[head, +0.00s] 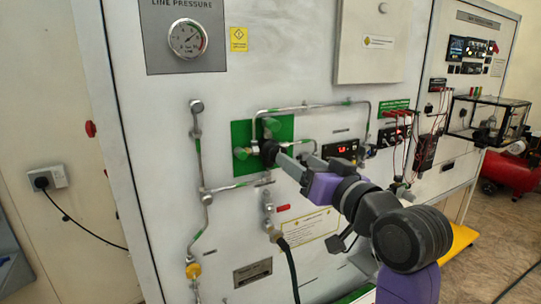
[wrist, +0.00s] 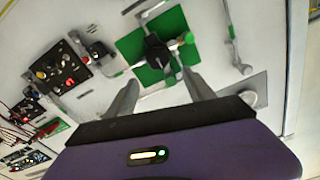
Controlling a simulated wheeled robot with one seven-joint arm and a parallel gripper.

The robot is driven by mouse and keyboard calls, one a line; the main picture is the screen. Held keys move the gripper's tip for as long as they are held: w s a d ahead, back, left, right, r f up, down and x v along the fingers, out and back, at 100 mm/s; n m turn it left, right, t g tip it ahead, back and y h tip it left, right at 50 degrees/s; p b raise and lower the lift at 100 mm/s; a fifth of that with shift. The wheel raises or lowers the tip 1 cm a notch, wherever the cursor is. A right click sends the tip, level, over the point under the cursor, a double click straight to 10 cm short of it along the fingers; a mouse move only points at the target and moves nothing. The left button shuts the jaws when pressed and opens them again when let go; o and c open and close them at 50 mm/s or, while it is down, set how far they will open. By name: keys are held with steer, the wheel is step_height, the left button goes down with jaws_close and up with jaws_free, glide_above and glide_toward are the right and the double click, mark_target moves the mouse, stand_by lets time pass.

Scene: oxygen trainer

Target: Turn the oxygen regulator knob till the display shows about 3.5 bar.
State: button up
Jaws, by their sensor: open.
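The black regulator knob (head: 268,152) sits on a green square plate (head: 241,132) on the white panel. In the wrist view the knob (wrist: 156,48) is upper centre, ahead of the gap between my fingers. My gripper (head: 292,160) is open in front of the panel, with its fingertips close to the knob. In the wrist view both fingers of my gripper (wrist: 160,82) are spread apart with nothing between them. I cannot tell whether a finger touches the knob. The small display (head: 341,148) to the right of the knob has lit red digits too small to read.
Metal pipes (head: 203,190) run left of and below the plate. A line pressure gauge (head: 187,39) is above left. A red-handled valve (head: 283,208) and a dark hose (head: 291,265) are below. Cables and instruments (head: 396,135) crowd the right side.

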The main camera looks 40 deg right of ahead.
mark_target(273, 152)
steer(key=p+x, duration=0.1)
steer(key=x, duration=0.7)
steer(key=shift+f, duration=0.45)
steer(key=shift+a, duration=0.1)
jaws_close()
